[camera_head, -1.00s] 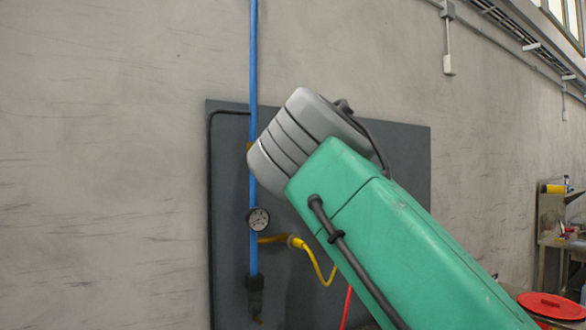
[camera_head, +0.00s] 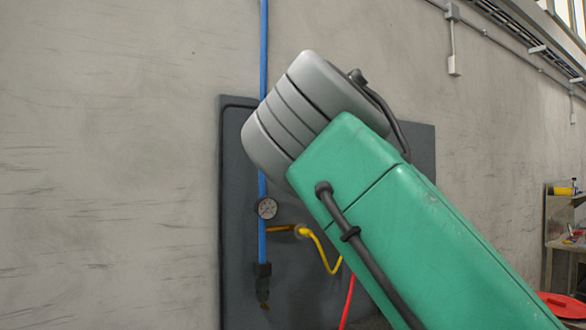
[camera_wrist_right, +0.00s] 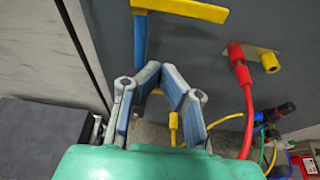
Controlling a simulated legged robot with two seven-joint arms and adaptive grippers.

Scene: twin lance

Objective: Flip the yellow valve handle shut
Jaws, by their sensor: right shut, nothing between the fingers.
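The yellow valve handle (camera_wrist_right: 180,9) shows at the top of the right wrist view. It lies roughly crosswise at the upper end of a short visible stretch of blue pipe (camera_wrist_right: 140,38). My right gripper (camera_wrist_right: 162,72) is shut and empty, its fingertips below the handle in that picture and beside the pipe. I see no contact with the handle. In the head view my green and grey right arm covers the middle of the dark panel (camera_head: 240,260) and hides the handle and the right gripper. The blue pipe (camera_head: 263,50) runs down the panel's left part. My left gripper is not in view.
A round gauge (camera_head: 266,208) sits on the pipe, with a yellow hose (camera_head: 322,250) beside it. In the wrist view a red hose (camera_wrist_right: 246,105) hangs from a red fitting, near a yellow fitting (camera_wrist_right: 270,62). A cluttered bench (camera_head: 565,245) stands far right.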

